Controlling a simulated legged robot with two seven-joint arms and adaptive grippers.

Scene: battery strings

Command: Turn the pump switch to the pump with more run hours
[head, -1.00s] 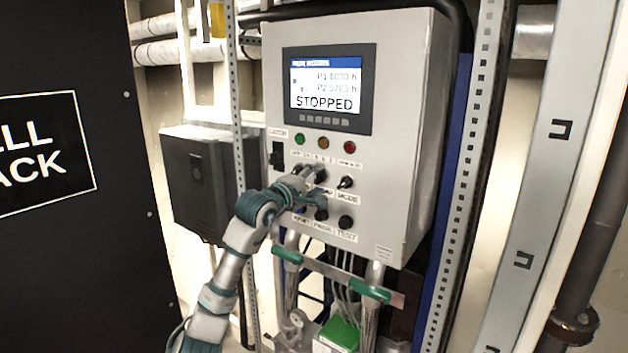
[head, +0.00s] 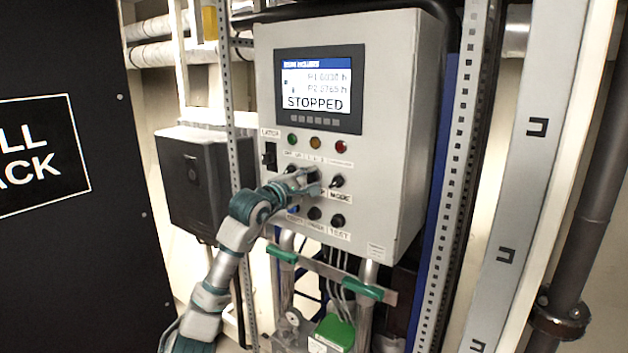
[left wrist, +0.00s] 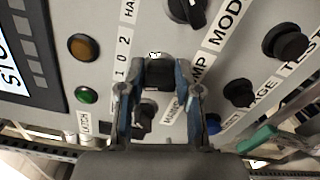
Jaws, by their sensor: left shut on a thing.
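The grey control panel (head: 385,120) carries a screen (head: 318,82) that reads STOPPED. Its hour lines for P1 and P2 are blurred: P2 looks like 5765, and P1 seems to start with a 6, though I am not sure. The pump switch (left wrist: 158,76) is a black knob by a "1 0 2" label, with a partly covered PUMP label on its other side. My left gripper (head: 313,179) is at this knob, its two fingers shut around it in the left wrist view (left wrist: 160,70). The fingers hide the knob in the head view. My right gripper is not visible.
The mode knob (head: 337,181) sits close right of my gripper, with the page knob (head: 314,213) and test knob (head: 338,220) below. Green, amber and red lamps are above. Pipes with green handles (head: 362,289) stand below the panel.

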